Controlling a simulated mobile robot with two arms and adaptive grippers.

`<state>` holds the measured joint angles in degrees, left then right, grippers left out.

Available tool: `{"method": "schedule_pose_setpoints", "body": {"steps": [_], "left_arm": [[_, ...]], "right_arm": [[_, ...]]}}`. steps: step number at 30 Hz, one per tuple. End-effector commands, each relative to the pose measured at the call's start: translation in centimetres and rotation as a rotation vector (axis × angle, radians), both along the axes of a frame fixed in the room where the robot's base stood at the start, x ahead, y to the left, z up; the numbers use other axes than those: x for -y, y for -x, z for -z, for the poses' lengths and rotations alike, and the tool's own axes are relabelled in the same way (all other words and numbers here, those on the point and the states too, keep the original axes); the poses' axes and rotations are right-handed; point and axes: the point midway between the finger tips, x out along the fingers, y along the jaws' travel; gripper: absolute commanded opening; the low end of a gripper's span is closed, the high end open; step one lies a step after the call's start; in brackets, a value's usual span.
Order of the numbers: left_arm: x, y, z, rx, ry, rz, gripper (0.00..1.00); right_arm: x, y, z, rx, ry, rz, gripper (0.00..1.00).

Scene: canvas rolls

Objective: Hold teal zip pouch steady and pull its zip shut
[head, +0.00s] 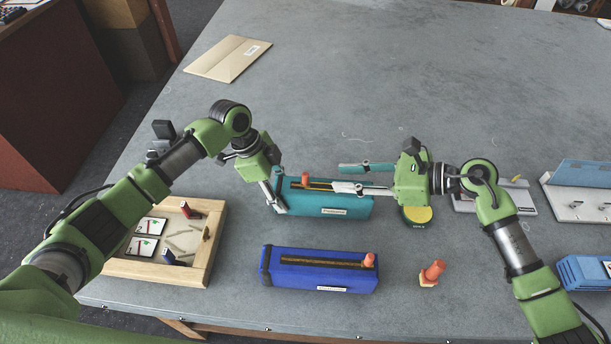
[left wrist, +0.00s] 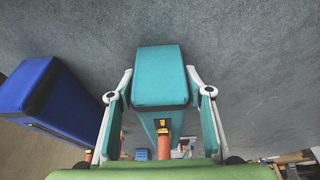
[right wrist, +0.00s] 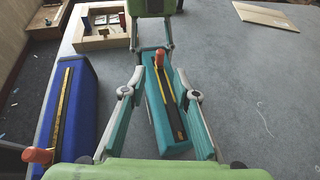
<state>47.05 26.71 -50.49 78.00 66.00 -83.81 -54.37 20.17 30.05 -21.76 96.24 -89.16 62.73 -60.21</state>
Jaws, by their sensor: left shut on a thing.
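The teal zip pouch (head: 350,206) lies on the grey table, with a pale label on its front. My left gripper (head: 277,203) is shut on its left end; the left wrist view shows the pouch (left wrist: 160,78) between the fingers. The orange zip pull (head: 305,178) stands near that left end. In the right wrist view, the pull (right wrist: 158,59) is at the far end and a dark gap with a yellow edge runs from it towards the near end. My right gripper (head: 338,177) is open and empty above the pouch, fingers pointing left towards the pull.
A blue pouch (head: 320,278) with an orange pull lies in front. An orange-topped piece (head: 432,273) and a yellow disc (head: 418,215) lie right of the pouches. A wooden tray (head: 203,260) stands left. A cardboard envelope (head: 228,58) lies behind; the table's back middle is clear.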

Motion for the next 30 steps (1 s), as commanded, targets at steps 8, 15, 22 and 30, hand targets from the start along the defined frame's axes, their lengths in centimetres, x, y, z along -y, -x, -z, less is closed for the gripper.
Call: {"method": "schedule_pose_setpoints", "body": {"steps": [8,15,22,30], "left_arm": [[0.0,0.0,0.0,0.0,-0.001,0.0,0.19],[0.0,0.0,0.0,0.0,-0.001,0.0,0.19],[0.0,0.0,0.0,0.0,-0.001,0.0,0.19],[0.0,0.0,0.0,0.0,-0.001,-0.001,0.19]], "right_arm": [[-4.9,-1.2,2.0,-0.003,-0.005,-0.002,0.28],[-8.4,-2.2,3.6,-0.002,-0.004,0.0,0.28],[-9.7,-2.6,4.2,-0.002,-0.001,0.001,0.28],[-9.7,-2.6,4.2,-0.002,-0.001,0.001,0.25]]}}
